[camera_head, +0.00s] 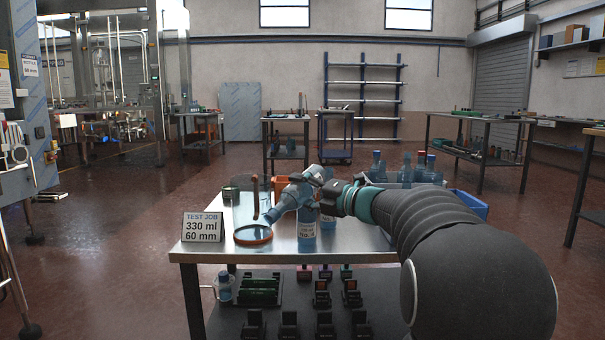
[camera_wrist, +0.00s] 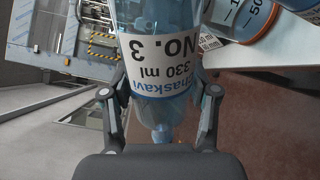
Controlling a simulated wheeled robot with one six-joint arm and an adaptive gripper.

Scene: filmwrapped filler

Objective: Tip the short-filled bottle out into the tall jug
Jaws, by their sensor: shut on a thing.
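My gripper (camera_head: 300,193) is shut on a pale blue clear bottle (camera_head: 283,205). In the head view the bottle is tilted, one end low at the left, above the table beside the tall jug. In the wrist view the held bottle (camera_wrist: 160,30) sits between both fingers (camera_wrist: 162,100), its label upside down, reading 330 ml and NO. 3. The tall jug is clear, with an orange ring (camera_head: 253,236) at its base and a brown handle. The wrist view shows part of the jug with scale marks (camera_wrist: 240,18). Whether liquid is flowing cannot be told.
A labelled bottle (camera_head: 307,232) stands upright right of the jug, with another behind it. A sign (camera_head: 202,227) reads TEST JOB, 330 ml, 60 mm. Several bottles stand in a grey crate (camera_head: 400,178) behind my arm.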

